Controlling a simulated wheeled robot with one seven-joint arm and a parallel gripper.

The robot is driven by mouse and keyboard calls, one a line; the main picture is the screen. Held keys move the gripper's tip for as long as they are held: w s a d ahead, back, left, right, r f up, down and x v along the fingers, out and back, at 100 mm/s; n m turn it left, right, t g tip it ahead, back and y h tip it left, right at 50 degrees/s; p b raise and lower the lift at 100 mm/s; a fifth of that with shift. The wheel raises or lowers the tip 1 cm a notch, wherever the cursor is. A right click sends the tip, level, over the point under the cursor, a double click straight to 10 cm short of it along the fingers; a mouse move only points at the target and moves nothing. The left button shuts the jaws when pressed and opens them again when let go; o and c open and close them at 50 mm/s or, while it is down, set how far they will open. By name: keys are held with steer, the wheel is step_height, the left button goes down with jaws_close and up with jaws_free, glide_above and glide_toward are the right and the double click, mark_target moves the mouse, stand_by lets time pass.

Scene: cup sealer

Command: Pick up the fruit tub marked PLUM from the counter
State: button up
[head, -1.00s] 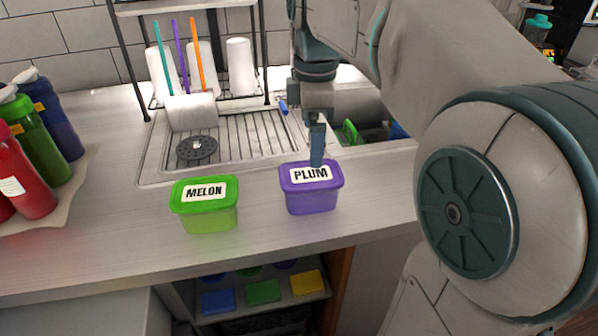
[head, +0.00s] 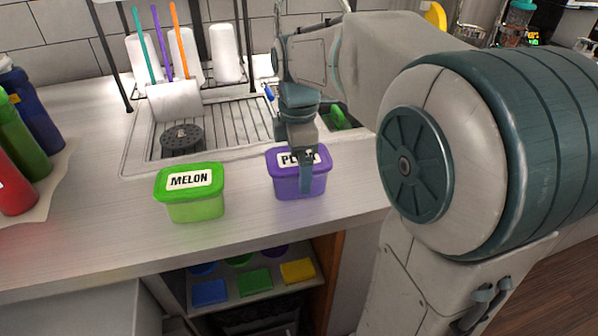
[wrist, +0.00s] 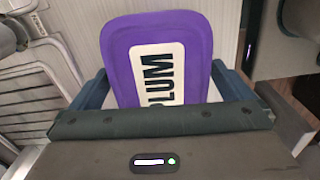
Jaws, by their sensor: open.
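The purple tub marked PLUM (head: 287,184) stands upright on the counter, to the right of the green tub marked MELON (head: 195,205). My gripper (head: 304,178) is over the PLUM tub, and one finger reaches down in front of its near side, hiding part of the label. In the wrist view the purple lid (wrist: 118,50) lies between the two open fingers, one on either side. Whether the fingers touch the tub cannot be told.
A sink with a drying rack (head: 205,119) lies behind the tubs. Several bottles (head: 22,138) stand at the left. Shelves under the counter hold coloured lidded tubs (head: 254,282). Counter (head: 110,235) is clear in front and to the left of the tubs.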

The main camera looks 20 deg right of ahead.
step_height(320, 180, down, 2)
steer(key=shift+f, duration=0.1)
steer(key=shift+c, duration=0.3)
steer(key=c, duration=1.1)
steer(key=shift+r, duration=0.25)
